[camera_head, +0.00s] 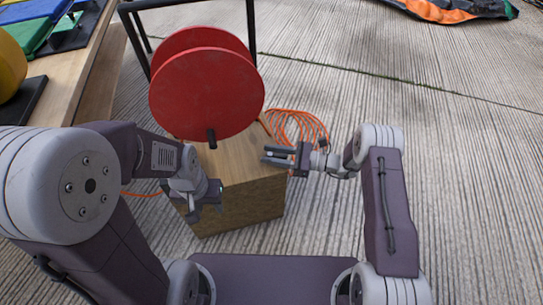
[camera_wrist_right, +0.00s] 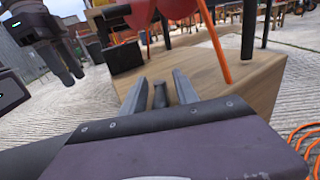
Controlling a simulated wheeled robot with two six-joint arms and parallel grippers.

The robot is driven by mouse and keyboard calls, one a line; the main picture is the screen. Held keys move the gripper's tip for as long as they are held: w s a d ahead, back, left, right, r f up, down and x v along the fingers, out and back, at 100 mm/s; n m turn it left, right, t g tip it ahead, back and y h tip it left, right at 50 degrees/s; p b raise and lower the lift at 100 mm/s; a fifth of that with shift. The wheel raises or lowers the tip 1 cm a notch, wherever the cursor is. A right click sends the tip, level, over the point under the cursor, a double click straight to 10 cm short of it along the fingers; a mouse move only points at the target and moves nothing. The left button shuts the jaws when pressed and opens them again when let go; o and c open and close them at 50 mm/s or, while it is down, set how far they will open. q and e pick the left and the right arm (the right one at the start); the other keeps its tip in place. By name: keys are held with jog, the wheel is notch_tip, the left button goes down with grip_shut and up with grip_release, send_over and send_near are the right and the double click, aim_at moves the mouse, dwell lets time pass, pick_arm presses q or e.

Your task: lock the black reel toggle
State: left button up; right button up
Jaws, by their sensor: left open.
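The red reel (camera_head: 205,95) stands in a black frame above a wooden block (camera_head: 240,205), with a short black handle (camera_head: 211,138) at its lower front. In the right wrist view, a small black upright piece (camera_wrist_right: 160,95), which looks like the toggle, shows between my right gripper's fingers. My right gripper (camera_head: 268,156) is open beside the block's top right, its fingers apart on either side of that piece; contact is unclear. In the head view, the toggle is not clearly visible. My left gripper (camera_head: 205,208) is open and empty, in front of the block and below the reel.
An orange cable coil (camera_head: 298,128) lies on the ribbed concrete behind my right gripper. A wooden table (camera_head: 65,75) with colored pieces is at the upper left. A black and orange item (camera_head: 450,10) lies far back. The ground at right is clear.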

grip_shut()
jog(key=shift+f+n+g+b, duration=0.15)
jog(key=shift+n+g+b, duration=0.25)
jog(key=shift+g+b, duration=0.25)
jog(key=shift+n+g, duration=0.4)
jog(key=shift+g, duration=0.15)
jog(key=shift+r, duration=0.2)
grip_release()
